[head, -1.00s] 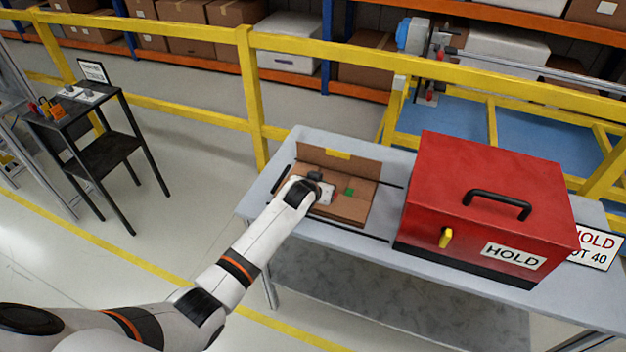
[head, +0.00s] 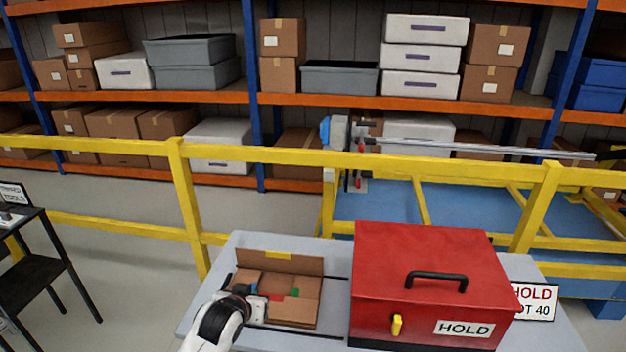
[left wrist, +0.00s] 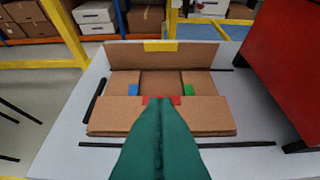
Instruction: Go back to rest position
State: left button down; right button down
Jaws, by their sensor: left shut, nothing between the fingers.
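My left gripper (head: 249,292) is at the left front of an open cardboard box (head: 305,266) on the table in the head view. In the left wrist view its green fingers (left wrist: 160,112) are together with nothing between them, in front of the box (left wrist: 205,118). The box flap stands up at the back. Small red (left wrist: 174,100), blue (left wrist: 134,89) and green (left wrist: 188,90) pieces show at the box's inner edges. My right gripper is not in view.
A red case marked HOLD (head: 425,285) stands right of the box on the grey table (head: 225,262). A HOLD sign (head: 537,300) stands beyond it. A yellow railing (head: 275,155) runs behind the table. A black cart (head: 40,265) stands at the left.

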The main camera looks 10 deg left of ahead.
pick_arm(q)
jog(key=s+f+m+g, duration=0.15)
jog(key=s+g, duration=0.25)
jog(key=s, duration=1.3)
jog(key=s+f+g, duration=0.3)
jog(key=s, duration=1.4)
notch_tip(320, 180, down, 25)
jog(key=g, duration=0.1)
jog(key=s+a+f+g, duration=0.1)
jog(key=s+a+f, duration=0.2)
jog(key=s+f, duration=1.4)
jog(key=shift+s+f+g, duration=0.3)
jog(key=shift+f+g, duration=0.1)
jog(key=shift+f, duration=0.05)
